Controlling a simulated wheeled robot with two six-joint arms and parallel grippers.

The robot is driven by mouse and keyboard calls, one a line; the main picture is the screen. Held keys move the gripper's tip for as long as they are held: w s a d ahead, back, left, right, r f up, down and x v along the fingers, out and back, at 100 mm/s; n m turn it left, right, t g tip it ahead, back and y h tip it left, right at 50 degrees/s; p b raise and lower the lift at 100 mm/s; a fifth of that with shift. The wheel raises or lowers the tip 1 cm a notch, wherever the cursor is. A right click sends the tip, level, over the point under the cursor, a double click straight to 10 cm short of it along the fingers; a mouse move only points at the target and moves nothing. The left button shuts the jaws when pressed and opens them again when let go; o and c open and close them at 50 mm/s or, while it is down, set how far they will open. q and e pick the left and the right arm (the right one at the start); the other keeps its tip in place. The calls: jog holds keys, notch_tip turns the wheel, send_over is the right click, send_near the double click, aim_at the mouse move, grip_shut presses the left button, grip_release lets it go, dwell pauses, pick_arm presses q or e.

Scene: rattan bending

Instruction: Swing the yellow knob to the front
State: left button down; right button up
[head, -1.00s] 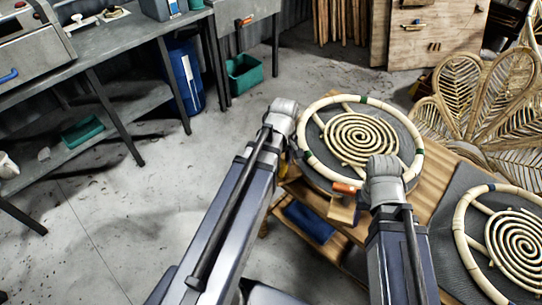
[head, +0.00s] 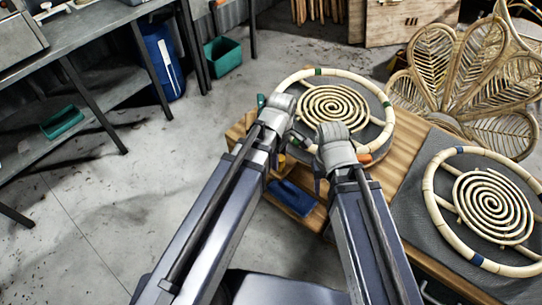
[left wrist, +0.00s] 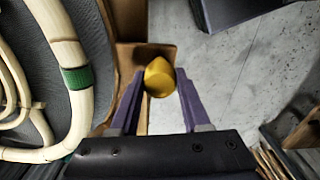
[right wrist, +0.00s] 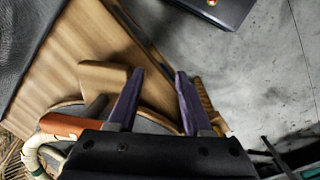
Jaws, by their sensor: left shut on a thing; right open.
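The yellow knob (left wrist: 158,72) sits between the two fingers of my left gripper (left wrist: 159,84) in the left wrist view, in front of a brown wooden block. My left gripper is shut on it at the near edge of the wooden bench (head: 404,172). In the head view the grippers mostly hide the knob. My right gripper (right wrist: 153,74) is open, with nothing between its fingers. It hangs over the bench edge, close to a wooden block (right wrist: 103,78) and an orange handle (right wrist: 62,125).
A round rattan frame with a spiral (head: 334,108) lies on the bench just beyond my grippers; a second frame (head: 492,205) lies on a grey mat at the right. A blue item (head: 292,197) lies on the lower shelf. Open concrete floor (head: 120,205) spreads to the left.

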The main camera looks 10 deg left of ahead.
pick_arm(q)
jog(key=shift+s+d, duration=0.15)
jog(key=shift+d, duration=0.05)
dwell(0.4)
jog(key=shift+c, duration=1.8)
grip_release()
notch_tip(320, 180, up, 8)
jog(key=p, duration=0.8)
jog(key=shift+f, duration=0.1)
